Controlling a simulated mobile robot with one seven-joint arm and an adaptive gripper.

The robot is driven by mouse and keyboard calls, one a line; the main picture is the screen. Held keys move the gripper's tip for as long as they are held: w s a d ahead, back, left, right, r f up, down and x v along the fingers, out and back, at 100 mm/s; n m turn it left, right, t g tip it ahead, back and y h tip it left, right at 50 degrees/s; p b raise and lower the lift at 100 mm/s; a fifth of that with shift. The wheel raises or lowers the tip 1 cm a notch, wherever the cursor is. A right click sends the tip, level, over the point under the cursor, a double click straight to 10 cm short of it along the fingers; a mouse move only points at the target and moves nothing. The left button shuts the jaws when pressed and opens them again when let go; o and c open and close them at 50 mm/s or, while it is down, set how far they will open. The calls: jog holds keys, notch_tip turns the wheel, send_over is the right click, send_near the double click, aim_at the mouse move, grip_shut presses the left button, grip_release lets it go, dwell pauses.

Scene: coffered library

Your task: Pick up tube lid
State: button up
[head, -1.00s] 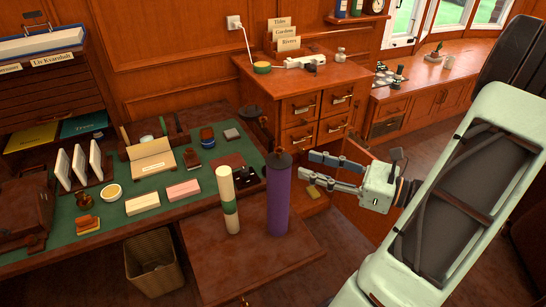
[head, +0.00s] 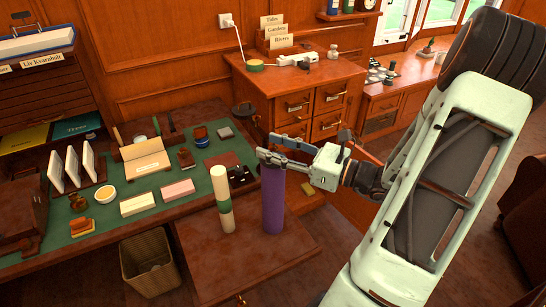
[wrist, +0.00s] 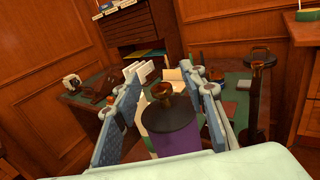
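The purple tube (head: 273,205) stands upright on the low brown wooden surface. Its dark lid (wrist: 170,115), with a brownish knob (wrist: 161,90) on top, sits on the tube (wrist: 180,143) in the wrist view. My gripper (head: 268,148) is at the top of the tube in the head view, and its fingers hide most of the lid there. In the wrist view my gripper (wrist: 165,100) is open, with one finger on each side of the lid and knob. Gaps show between the fingers and the knob.
A cream tube with a green band (head: 225,210) stands just left of the purple tube. The green-topped desk (head: 110,210) with blocks and stamps lies behind and left. A wooden drawer cabinet (head: 305,100) is behind. A wastebasket (head: 150,262) stands on the floor.

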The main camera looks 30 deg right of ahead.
jog(key=shift+w+a, duration=0.1)
jog(key=shift+c, duration=0.3)
grip_shut()
jog(key=shift+r, duration=0.15)
